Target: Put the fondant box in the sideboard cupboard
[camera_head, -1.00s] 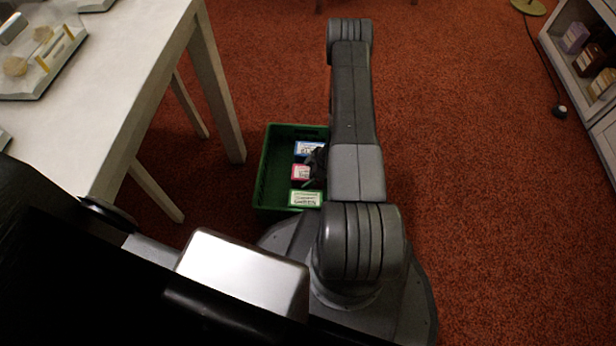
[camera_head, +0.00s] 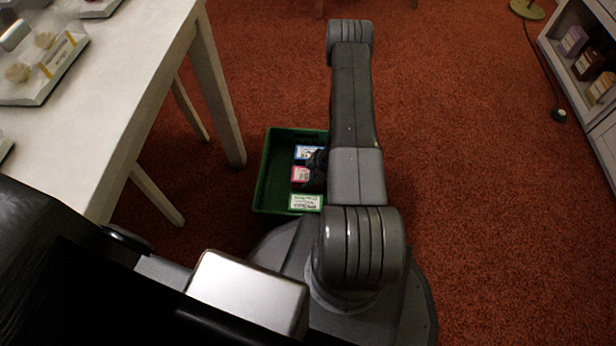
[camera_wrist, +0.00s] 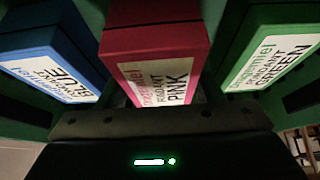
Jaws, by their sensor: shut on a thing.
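A green crate (camera_head: 270,185) stands on the carpet beside the table. It holds a blue fondant box (camera_head: 307,153), a pink fondant box (camera_head: 300,174) and a green fondant box (camera_head: 305,202), set apart in a row. My gripper (camera_head: 315,172) is down at the crate, shut on the pink box. In the wrist view the pink box (camera_wrist: 155,42) is in the middle, with the blue box (camera_wrist: 42,50) on the left and the green box (camera_wrist: 268,50) on the right. My arm hides the crate's right side. The sideboard cupboard is not clearly identifiable.
A white table (camera_head: 110,90) with trays under clear covers (camera_head: 45,60) is at the left, its legs close to the crate. A pale shelf unit (camera_head: 580,85) holding several boxes is at the right. A lamp base (camera_head: 527,9) with a cord lies near it. The carpet between is clear.

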